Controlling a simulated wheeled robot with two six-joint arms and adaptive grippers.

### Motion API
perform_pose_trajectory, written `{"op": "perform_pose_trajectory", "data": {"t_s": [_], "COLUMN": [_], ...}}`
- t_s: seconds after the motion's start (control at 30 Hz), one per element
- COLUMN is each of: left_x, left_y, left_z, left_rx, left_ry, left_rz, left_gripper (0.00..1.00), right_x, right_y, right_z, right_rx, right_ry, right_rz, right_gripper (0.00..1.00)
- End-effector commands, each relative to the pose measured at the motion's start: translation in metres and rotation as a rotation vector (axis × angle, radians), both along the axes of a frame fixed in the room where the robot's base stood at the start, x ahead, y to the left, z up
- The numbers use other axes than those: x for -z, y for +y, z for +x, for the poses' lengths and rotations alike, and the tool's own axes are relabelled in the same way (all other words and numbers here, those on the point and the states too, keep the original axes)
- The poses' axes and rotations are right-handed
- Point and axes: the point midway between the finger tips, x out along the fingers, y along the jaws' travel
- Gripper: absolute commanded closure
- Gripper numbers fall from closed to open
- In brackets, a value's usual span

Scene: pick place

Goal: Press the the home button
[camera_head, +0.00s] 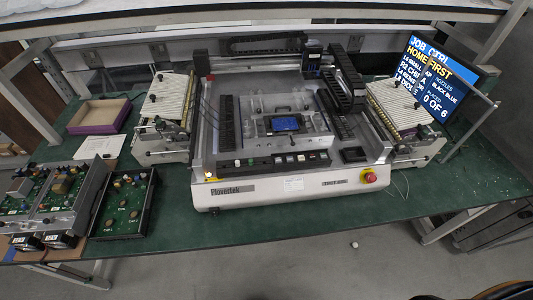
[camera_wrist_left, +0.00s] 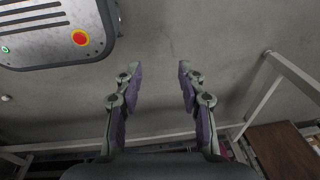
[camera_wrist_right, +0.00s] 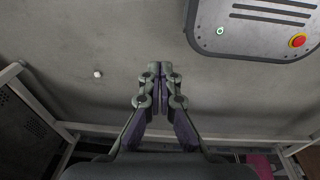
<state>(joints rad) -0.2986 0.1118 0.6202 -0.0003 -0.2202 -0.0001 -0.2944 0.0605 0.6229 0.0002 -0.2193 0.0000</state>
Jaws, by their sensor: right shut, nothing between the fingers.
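A white tabletop machine marked Plovertek (camera_head: 265,190) stands on the green bench in the head view. A dark control strip with a row of small buttons (camera_head: 289,159) runs along its front edge. The button labels are too small to read, so I cannot tell which is the home button. A red knob (camera_head: 370,177) sits at the machine's front right corner. My left gripper (camera_wrist_left: 154,73) is open and empty in the left wrist view. My right gripper (camera_wrist_right: 160,68) is shut and empty in the right wrist view. Both are over grey floor, and neither shows in the head view.
A screen (camera_head: 440,78) at the right reads "HOME FIRST" and "0 OF 6". Feeder units flank the machine at left (camera_head: 163,148) and right. Circuit boards in trays (camera_head: 124,203) and a purple-sided box (camera_head: 98,129) lie at left. The green bench (camera_head: 230,238) is clear in front.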

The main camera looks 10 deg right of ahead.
Motion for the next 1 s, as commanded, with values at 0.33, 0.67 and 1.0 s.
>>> {"op": "perform_pose_trajectory", "data": {"t_s": [0.33, 0.67, 1.0], "left_x": [0.003, -0.014, -0.036], "left_y": [-0.035, -0.022, -0.022], "left_z": [-0.005, -0.005, -0.001], "left_rx": [-0.014, -0.009, -0.008], "left_ry": [0.006, 0.006, 0.001], "left_rz": [-0.043, -0.027, -0.028], "left_gripper": [0.6, 0.6, 0.6], "right_x": [-0.001, -0.07, -0.275], "right_y": [-0.021, -0.013, 0.008], "right_z": [-0.008, 0.096, 0.208], "right_rx": [-0.007, -0.02, -0.044], "right_ry": [0.012, -0.05, -0.138], "right_rz": [-0.026, -0.026, -0.031], "right_gripper": [1.0, 1.0, 1.0]}}
